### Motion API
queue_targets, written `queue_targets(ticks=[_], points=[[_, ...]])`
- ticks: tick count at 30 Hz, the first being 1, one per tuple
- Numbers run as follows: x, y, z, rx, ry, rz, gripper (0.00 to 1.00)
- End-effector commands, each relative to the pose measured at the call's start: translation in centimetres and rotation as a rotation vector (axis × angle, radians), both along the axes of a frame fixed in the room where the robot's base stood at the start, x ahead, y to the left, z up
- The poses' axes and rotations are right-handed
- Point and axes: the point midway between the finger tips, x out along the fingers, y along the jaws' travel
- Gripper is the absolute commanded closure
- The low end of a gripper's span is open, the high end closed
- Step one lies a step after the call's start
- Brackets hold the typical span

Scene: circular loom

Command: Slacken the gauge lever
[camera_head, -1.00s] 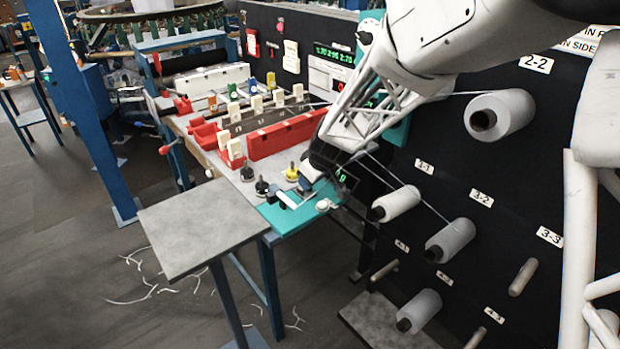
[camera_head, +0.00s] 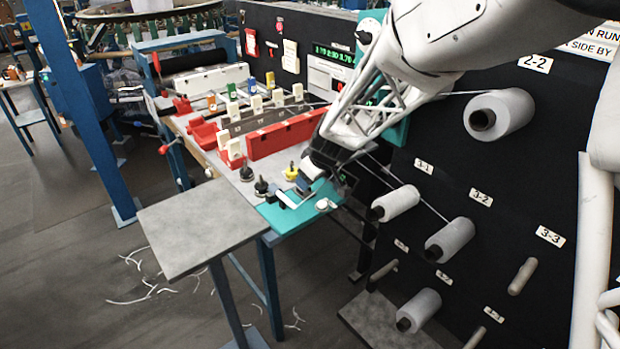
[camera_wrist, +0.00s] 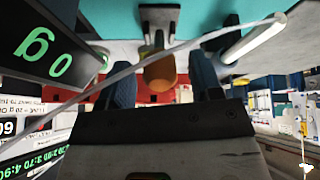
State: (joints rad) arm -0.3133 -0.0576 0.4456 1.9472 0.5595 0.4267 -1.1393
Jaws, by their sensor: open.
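A small gauge with a green readout stands beside my gripper; its dark display (camera_wrist: 45,45) shows at upper left in the wrist view. The teal plate (camera_head: 290,220) carries a short white bar (camera_head: 286,199), which may be the gauge lever. A white rod (camera_wrist: 252,40) shows right of my fingers in the wrist view; I cannot tell if it is the same part. My gripper (camera_head: 306,183) is low over the plate, open. In the wrist view its dark blue fingers (camera_wrist: 163,82) stand apart, with an orange-brown cylinder (camera_wrist: 160,70) seen between them. Contact cannot be told.
A thin white thread (camera_wrist: 115,77) crosses the wrist view close to my fingers. A grey table (camera_head: 200,225) stands left of the plate. Black and yellow knobs (camera_head: 291,171) and a red block (camera_head: 285,136) lie behind. White spools (camera_head: 450,240) stick out from the black panel at right.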

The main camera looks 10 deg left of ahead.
Motion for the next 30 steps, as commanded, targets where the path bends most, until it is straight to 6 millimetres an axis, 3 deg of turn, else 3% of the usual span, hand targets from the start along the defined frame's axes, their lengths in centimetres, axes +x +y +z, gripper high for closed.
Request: queue_targets(ticks=[18, 30], points=[[-2.1, -2.1, 5.6, 0.001, -0.001, 0.0, 0.41], [-2.2, -2.3, 6.0, 0.0, 0.0, -0.001, 0.41]])
